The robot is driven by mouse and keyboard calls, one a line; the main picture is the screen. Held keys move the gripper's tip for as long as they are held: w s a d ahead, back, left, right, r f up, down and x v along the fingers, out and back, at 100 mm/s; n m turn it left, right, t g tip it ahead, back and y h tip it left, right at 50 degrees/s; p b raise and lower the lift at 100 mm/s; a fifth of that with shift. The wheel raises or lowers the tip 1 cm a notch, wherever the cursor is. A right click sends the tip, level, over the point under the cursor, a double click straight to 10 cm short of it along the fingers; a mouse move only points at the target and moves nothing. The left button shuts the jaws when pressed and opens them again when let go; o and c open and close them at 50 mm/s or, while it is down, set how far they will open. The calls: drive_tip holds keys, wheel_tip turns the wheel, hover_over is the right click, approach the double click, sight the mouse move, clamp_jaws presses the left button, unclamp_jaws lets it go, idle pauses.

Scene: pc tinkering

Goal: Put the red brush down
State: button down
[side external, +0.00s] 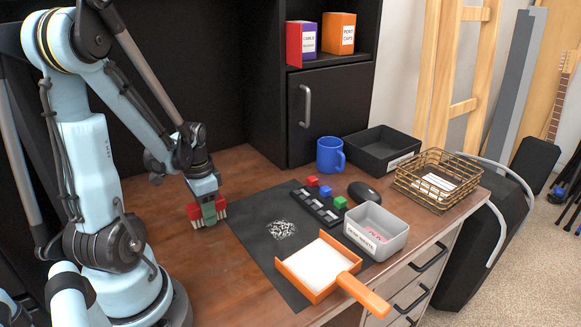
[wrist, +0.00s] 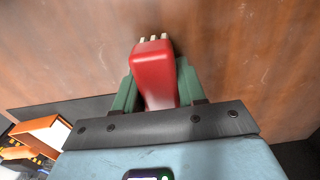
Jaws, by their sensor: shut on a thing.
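The red brush (wrist: 152,72) is between the green fingers of my gripper (wrist: 153,85) in the wrist view, with pale bristle tips showing at its far end. In the side view my gripper (side external: 208,212) is shut on the red brush (side external: 193,212), low over the bare wood of the desk, left of the black mat. The bristles are at or very near the desk top; I cannot tell whether they touch.
A grey bin (side external: 376,229), a blue mug (side external: 330,155) and a wire basket (side external: 438,182) stand to the right. Bare wood surrounds my gripper.

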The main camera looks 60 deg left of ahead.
drive_tip(key=shift+f, duration=0.4)
drive_tip(key=shift+f, duration=0.15)
drive_tip(key=c, duration=0.7)
unclamp_jaws()
drive_tip(key=shift+o, duration=0.2)
wheel_tip(320, 180, up, 13)
drive_tip(key=shift+d+r, duration=0.1)
drive_tip(key=w+d+t, duration=0.3)
drive_tip(key=w+d, duration=0.2)
drive_tip(key=d, duration=0.4)
drive_tip(key=w+d+t, duration=0.4)
drive_tip(key=w+d, duration=0.1)
drive_tip(key=d, duration=0.5)
drive_tip(key=shift+d+r, duration=0.2)
